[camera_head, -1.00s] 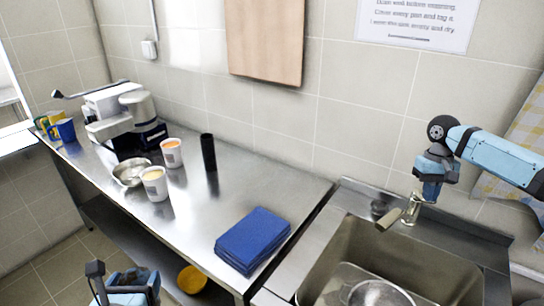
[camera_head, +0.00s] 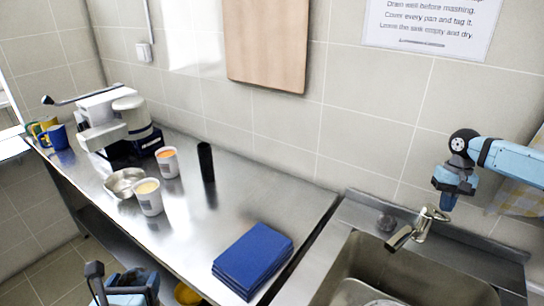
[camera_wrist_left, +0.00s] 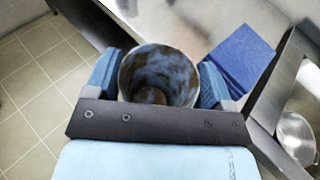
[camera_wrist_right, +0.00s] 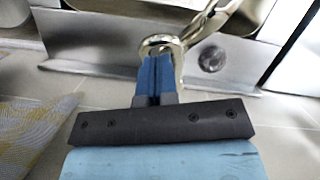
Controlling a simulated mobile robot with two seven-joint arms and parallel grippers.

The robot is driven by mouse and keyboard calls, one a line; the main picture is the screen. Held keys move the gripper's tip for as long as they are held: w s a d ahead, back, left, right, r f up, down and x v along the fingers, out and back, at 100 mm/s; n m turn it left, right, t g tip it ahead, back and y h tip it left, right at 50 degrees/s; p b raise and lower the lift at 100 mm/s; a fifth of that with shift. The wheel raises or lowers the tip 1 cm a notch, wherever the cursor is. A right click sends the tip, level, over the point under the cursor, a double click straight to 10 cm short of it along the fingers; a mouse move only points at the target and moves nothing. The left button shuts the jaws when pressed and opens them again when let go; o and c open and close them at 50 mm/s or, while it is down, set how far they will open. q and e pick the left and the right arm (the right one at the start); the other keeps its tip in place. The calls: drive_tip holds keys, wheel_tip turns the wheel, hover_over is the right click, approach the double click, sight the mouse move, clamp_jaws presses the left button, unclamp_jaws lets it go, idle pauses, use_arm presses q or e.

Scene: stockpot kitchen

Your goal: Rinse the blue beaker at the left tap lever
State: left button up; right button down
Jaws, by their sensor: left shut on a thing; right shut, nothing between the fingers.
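My left gripper (camera_head: 122,285) is low at the front, left of the counter's front edge. In the left wrist view it is shut on the blue beaker (camera_wrist_left: 158,72), whose open mouth shows brown stains inside. In the head view I cannot clearly make out the beaker. My right gripper (camera_head: 446,203) is shut and empty, pointing down beside the tap (camera_head: 405,236) and its lever (camera_head: 432,212). In the right wrist view its closed fingers (camera_wrist_right: 156,78) overlap the tap's metal (camera_wrist_right: 160,44); I cannot tell whether they touch. Only one tap shows.
The sink (camera_head: 400,270) is at the right, with a metal pan (camera_wrist_left: 297,138) in it. A folded blue cloth (camera_head: 252,260) lies on the steel counter left of the sink. Two white cups (camera_head: 149,198), a metal bowl (camera_head: 122,184) and a black cylinder (camera_head: 206,161) stand further back.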

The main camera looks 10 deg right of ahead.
drive_tip(key=shift+s+f, duration=0.1)
drive_tip(key=shift+f, duration=0.45)
use_arm(q)
drive_tip(key=shift+r, duration=0.1)
